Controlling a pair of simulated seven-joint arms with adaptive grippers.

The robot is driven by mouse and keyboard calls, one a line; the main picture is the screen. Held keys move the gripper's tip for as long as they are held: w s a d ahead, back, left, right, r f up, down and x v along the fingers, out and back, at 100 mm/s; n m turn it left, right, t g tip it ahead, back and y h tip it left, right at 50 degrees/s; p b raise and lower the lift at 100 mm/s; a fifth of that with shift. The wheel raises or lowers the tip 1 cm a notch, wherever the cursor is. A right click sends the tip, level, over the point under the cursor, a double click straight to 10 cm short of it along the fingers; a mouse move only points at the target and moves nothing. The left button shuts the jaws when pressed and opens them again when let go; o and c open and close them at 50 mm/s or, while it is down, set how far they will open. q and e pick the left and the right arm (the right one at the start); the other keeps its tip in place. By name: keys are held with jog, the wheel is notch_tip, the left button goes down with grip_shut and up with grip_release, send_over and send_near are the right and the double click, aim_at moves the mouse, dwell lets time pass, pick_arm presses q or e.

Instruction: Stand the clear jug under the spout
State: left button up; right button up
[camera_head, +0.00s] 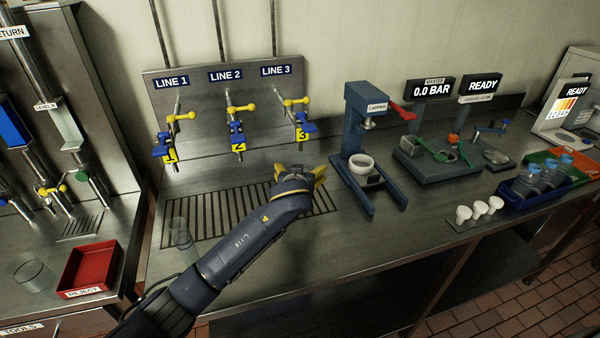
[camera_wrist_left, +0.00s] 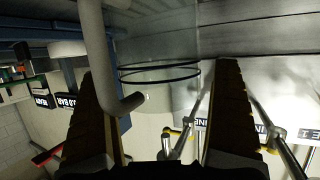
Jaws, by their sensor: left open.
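A clear vessel (camera_head: 181,234) stands upright at the left end of the drain grate (camera_head: 215,216), below and left of my left gripper. My left gripper (camera_head: 314,178), with yellow fingers, is over the grate's right part. In the wrist view my left gripper (camera_wrist_left: 165,115) is open, its fingers wide apart. A clear, dark-ringed round shape (camera_wrist_left: 160,72) shows between or beyond them; I cannot tell whether it touches them. Three valve spouts with yellow tags 1 (camera_head: 171,155), 2 (camera_head: 238,147) and 3 (camera_head: 303,134) hang over the grate. My right gripper is not in view.
A second clear vessel (camera_head: 30,273) stands on the left bench beside a red reject tray (camera_head: 90,268). A blue capper (camera_head: 368,140) stands right of the grate. White pieces (camera_head: 480,211) and a blue crate (camera_head: 540,186) are farther right. The front bench middle is clear.

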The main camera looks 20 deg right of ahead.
pick_arm(q)
jog(key=shift+r, duration=0.15)
jog(key=v, duration=1.2)
dwell(1.2)
